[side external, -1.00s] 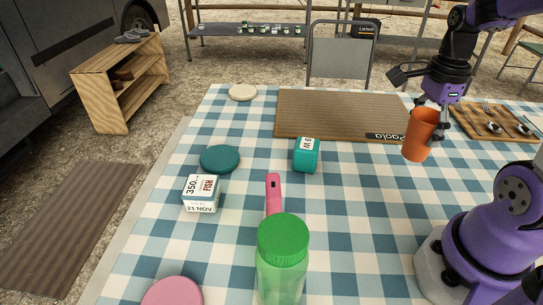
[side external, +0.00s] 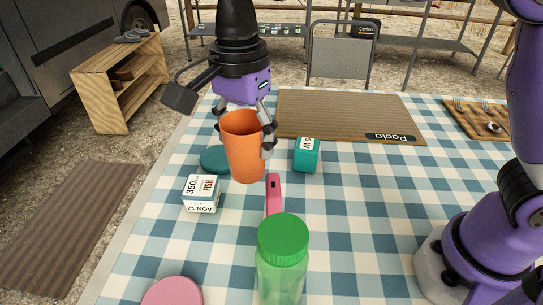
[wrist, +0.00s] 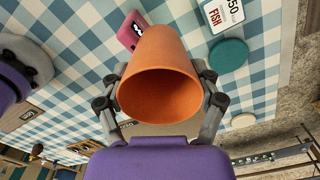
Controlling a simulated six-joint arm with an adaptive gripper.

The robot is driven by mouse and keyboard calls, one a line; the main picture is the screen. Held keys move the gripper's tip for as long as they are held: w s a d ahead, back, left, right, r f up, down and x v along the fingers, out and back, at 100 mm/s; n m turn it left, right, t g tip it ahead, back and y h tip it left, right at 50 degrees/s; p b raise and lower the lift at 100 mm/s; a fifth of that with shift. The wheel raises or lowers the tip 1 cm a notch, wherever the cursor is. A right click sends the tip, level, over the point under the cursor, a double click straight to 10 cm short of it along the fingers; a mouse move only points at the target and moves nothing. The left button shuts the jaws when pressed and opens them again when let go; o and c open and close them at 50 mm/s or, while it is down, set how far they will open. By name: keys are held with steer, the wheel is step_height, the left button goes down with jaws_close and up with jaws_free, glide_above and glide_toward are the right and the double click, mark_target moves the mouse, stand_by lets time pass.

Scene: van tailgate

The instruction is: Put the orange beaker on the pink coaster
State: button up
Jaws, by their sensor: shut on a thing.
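The orange beaker (side external: 243,150) is held upright or nearly so above the table, and its open mouth faces the camera in the wrist view (wrist: 160,70). My gripper (side external: 243,136) is shut on it, with one finger on each side; the fingers also show in the wrist view (wrist: 160,98). The beaker hangs in front of the teal coaster and partly hides it in the side view. The pink coaster (side external: 172,292) lies flat at the near left edge of the table, cut off by the frame's bottom, with nothing seen on it.
A green-lidded bottle (side external: 282,262) stands near the front, with a pink object (side external: 273,192) behind it. A fish box (side external: 201,194), teal coaster (side external: 214,160) and teal cube (side external: 306,155) are nearby. A brown mat (side external: 345,114) lies behind. Cloth between box and pink coaster is clear.

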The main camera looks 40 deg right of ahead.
steer(key=s+a+f+n, duration=0.1)
steer(key=s+a+n, duration=0.1)
steer(key=a, duration=0.6)
steer(key=s+a+f+n, duration=0.1)
steer(key=s+a+n, duration=0.2)
steer(key=a, duration=0.5)
steer(key=shift+s+f, duration=0.2)
steer(key=shift+s, duration=0.7)
steer(key=f, duration=0.7)
steer(key=shift+s+a+f, duration=0.1)
steer(key=shift+s+a, duration=0.15)
steer(key=shift+s, duration=0.05)
steer(key=shift+f, duration=0.4)
steer(key=shift+f, duration=0.1)
steer(key=o, duration=1)
steer(key=shift+o, duration=0.2)
